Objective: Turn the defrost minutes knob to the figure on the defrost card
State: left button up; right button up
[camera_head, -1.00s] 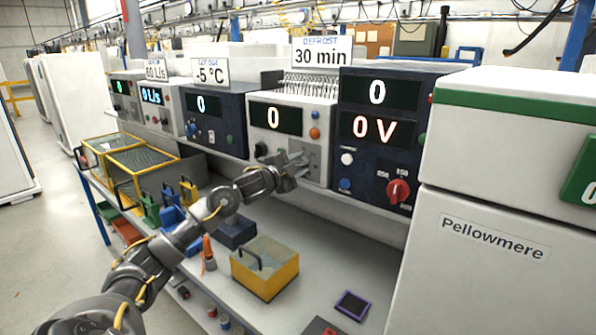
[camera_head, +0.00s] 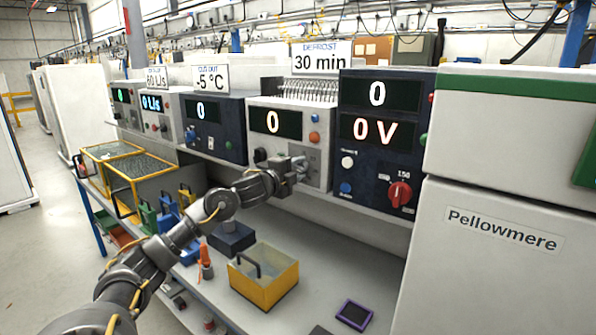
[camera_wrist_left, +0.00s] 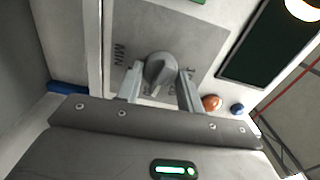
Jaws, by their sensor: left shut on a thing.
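The defrost card (camera_head: 322,58) reads "DEFROST 30 min" and stands above the light grey unit (camera_head: 258,144), whose display (camera_head: 273,121) reads 0. My left gripper (camera_head: 297,168) is at the lower right of that unit's front. In the left wrist view the grey knob (camera_wrist_left: 160,70) sits on a grey plate, with "MIN" readable beside it and other lettering partly covered. The left gripper's fingers (camera_wrist_left: 162,88) are on both sides of the knob, shut on it. In the head view the gripper mostly hides the knob. My right gripper is not in view.
A dark blue unit (camera_head: 366,165) with a red knob (camera_head: 400,194) stands to the right, beside a white "Pellowmere" cabinet (camera_head: 480,280). Another card reads "-5 °C" (camera_head: 210,79). Below, a yellow box (camera_head: 280,285) and a purple-rimmed item (camera_head: 354,314) lie on the shelf.

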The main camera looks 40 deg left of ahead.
pick_arm(q)
jog(key=o, duration=1)
jog(key=shift+s+f, duration=0.1)
jog(key=shift+s, duration=0.2)
jog(key=s+b, duration=0.4)
jog(key=s, duration=0.6)
jog(key=shift+b, duration=0.3)
jog(key=shift+d, duration=0.1)
